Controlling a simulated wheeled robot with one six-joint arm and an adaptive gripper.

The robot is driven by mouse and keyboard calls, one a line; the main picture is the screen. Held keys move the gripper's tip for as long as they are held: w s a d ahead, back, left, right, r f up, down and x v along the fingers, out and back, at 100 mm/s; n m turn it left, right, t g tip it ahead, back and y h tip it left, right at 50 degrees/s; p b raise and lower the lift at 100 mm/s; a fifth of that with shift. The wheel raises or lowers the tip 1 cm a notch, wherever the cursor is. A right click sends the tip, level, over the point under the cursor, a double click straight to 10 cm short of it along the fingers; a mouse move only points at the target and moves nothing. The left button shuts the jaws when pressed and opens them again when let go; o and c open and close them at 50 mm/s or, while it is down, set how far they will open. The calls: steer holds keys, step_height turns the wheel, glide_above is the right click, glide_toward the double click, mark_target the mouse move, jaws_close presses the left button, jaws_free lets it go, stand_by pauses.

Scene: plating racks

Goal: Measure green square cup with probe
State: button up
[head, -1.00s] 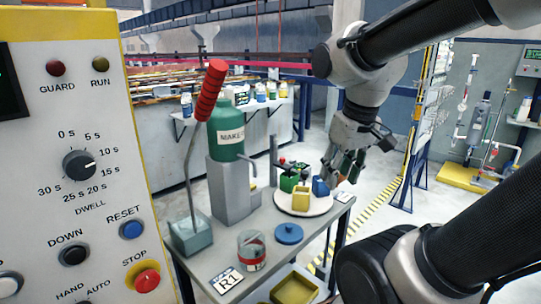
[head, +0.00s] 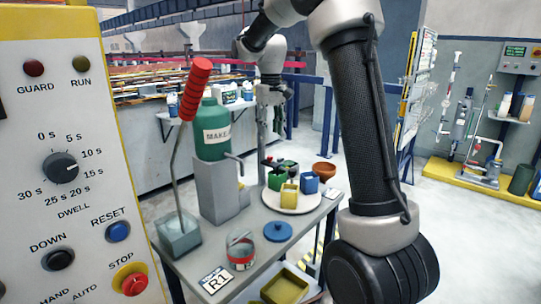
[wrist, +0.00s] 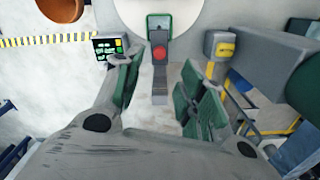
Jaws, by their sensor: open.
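The green square cup (head: 275,181) stands on a round white plate (head: 292,208) on the table, beside a yellow cup (head: 289,196) and a blue cup (head: 310,183). My gripper (head: 274,118) is high over the far side of the table, behind the plate and apart from the cups. The wrist view shows its two fingers spread, with nothing between them that they touch. A grey and green device with a red button (wrist: 158,52), perhaps the probe, lies ahead between the fingers. A small panel with green keys (wrist: 108,45) is by the left finger.
A teal bottle (head: 212,130) on a grey stand (head: 217,190), a red-handled lever (head: 195,90) and a brown bowl (head: 323,170) are on the table. A blue lid (head: 277,231) and a jar (head: 240,253) are at the front.

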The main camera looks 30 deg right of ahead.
mark_target(270, 156)
step_height(270, 156, down, 9)
steer(key=shift+f, duration=0.2)
jaws_close()
